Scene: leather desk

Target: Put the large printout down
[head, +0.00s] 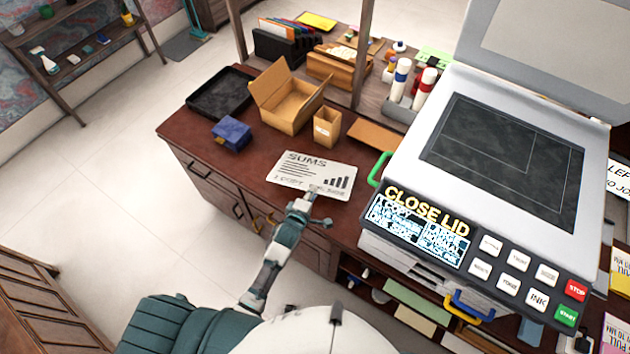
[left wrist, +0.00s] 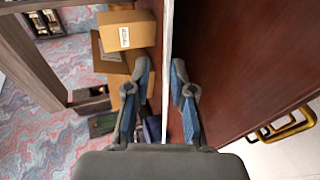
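The large printout (head: 305,172), a white sheet headed "SUMS" with a small bar chart, is level at the desk's top, near its front edge. My left gripper (head: 310,195) is at the printout's near edge. In the left wrist view the printout (left wrist: 167,50) is nearly edge-on, a thin white strip running between the fingers. The left gripper (left wrist: 161,72) is open there, with a gap between its fingers and the sheet closer to the right-hand one. I cannot tell whether the sheet rests fully on the desk (head: 255,165). My right gripper is out of view.
A copier (head: 500,165) with its lid up and display reading "CLOSE LID" stands right of the printout. Behind the printout are a cardboard box (head: 285,100), a small open box (head: 327,127) and a black tray (head: 218,92). A blue box (head: 231,133) is at the left.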

